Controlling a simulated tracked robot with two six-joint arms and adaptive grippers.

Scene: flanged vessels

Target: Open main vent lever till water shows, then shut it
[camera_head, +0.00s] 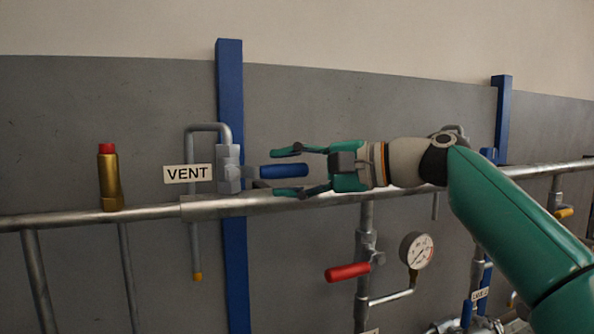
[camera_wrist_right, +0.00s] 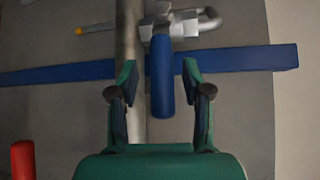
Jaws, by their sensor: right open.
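The vent lever has a blue handle (camera_head: 284,171) that points right from the grey vent valve (camera_head: 229,170), level along the pipe. A VENT sign (camera_head: 187,173) hangs just left of the valve. A bent grey outlet tube (camera_head: 195,235) runs down from it and ends in an orange tip; no water shows there. My right gripper (camera_head: 290,172) is open, its fingers above and below the blue handle. In the wrist view the blue handle (camera_wrist_right: 160,80) lies between the open fingers (camera_wrist_right: 158,88), with gaps on both sides. My left gripper is not in view.
A long horizontal pipe (camera_head: 100,217) runs just behind and below the handle. A brass valve with a red cap (camera_head: 109,178) stands on it at left. A red lever (camera_head: 348,272) and a pressure gauge (camera_head: 416,250) sit below my right arm. A blue post (camera_head: 231,100) stands behind the valve.

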